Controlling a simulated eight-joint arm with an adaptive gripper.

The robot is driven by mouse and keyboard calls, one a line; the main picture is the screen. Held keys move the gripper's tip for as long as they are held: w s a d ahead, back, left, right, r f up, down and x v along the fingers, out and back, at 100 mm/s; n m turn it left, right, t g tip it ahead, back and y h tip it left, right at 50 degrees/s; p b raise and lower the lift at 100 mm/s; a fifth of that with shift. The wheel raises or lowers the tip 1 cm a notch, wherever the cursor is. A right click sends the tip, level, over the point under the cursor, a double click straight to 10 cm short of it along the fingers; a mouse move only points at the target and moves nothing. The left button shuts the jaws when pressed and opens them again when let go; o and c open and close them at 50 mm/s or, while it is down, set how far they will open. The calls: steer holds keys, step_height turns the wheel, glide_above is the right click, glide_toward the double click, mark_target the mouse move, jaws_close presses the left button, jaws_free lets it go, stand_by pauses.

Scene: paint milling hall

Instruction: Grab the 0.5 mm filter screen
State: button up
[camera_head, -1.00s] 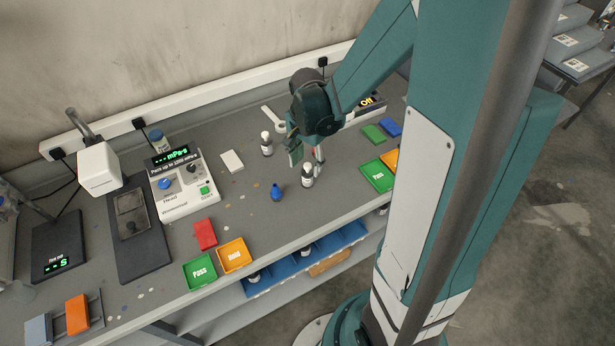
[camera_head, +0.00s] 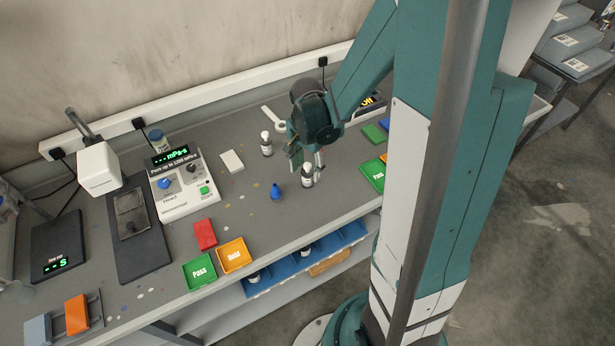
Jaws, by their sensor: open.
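I cannot make out a 0.5 mm filter screen by any readable marking. Several grey items with white labels (camera_head: 576,66) stand on the rack at the top right, but their print is too small to read. My gripper (camera_head: 307,164) is open, pointing down over the middle of the bench. A small white bottle with a dark cap (camera_head: 307,177) is right by its fingertips. I cannot tell whether they touch. My gripper is far from the labelled items.
A white bottle (camera_head: 266,146) and a blue bottle (camera_head: 277,193) stand near my gripper. The viscosity meter (camera_head: 183,190), red block (camera_head: 205,235), green Pass tray (camera_head: 199,286) and orange Hold tray (camera_head: 247,268) are left. Open floor (camera_head: 560,250) lies right.

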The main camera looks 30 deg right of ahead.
mark_target(307, 171)
steer(key=shift+f, duration=2.1)
steer(key=c, duration=1.1)
steer(key=shift+r, duration=0.15)
steer(key=shift+r, duration=4.85)
